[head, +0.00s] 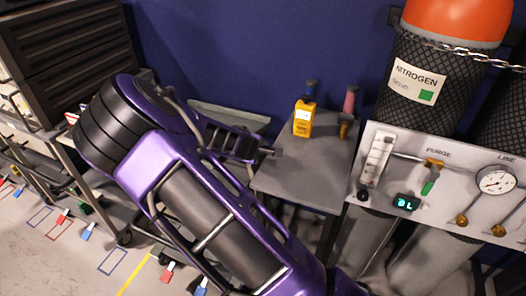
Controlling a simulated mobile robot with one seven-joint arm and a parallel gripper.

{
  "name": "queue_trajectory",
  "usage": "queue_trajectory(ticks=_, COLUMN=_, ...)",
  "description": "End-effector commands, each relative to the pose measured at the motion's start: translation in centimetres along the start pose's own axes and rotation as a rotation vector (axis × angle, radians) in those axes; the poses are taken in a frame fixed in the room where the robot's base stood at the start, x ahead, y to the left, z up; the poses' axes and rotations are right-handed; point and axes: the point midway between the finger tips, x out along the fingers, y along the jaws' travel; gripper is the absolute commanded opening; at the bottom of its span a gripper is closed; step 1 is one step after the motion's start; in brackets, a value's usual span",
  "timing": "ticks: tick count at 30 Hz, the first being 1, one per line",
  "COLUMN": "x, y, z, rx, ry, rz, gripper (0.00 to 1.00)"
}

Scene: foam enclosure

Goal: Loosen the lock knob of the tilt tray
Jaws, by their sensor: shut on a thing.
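My gripper (266,151) reaches in from the left, with its fingertips at the left edge of the grey table. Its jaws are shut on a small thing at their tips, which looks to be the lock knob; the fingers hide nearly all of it. A pale grey-green panel (227,114), seemingly the tilt tray, shows behind the gripper against the blue wall. My purple arm and gripper cover its lower part, so its tilt and its joint with the knob cannot be made out.
A gas panel (455,185) and chained nitrogen cylinder (420,85) stand right. A black drawer cabinet (75,45) stands left.

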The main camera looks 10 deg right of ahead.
Motion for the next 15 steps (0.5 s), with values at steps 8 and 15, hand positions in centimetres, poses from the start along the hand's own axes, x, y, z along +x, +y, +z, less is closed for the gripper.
queue_trajectory(ticks=8, x=0.02, y=-0.18, z=-0.08, rx=-0.005, ry=0.001, rz=0.104, gripper=0.0)
queue_trajectory(ticks=15, x=0.04, y=-0.25, z=-0.09, rx=-0.002, ry=0.001, rz=0.145, gripper=0.0)
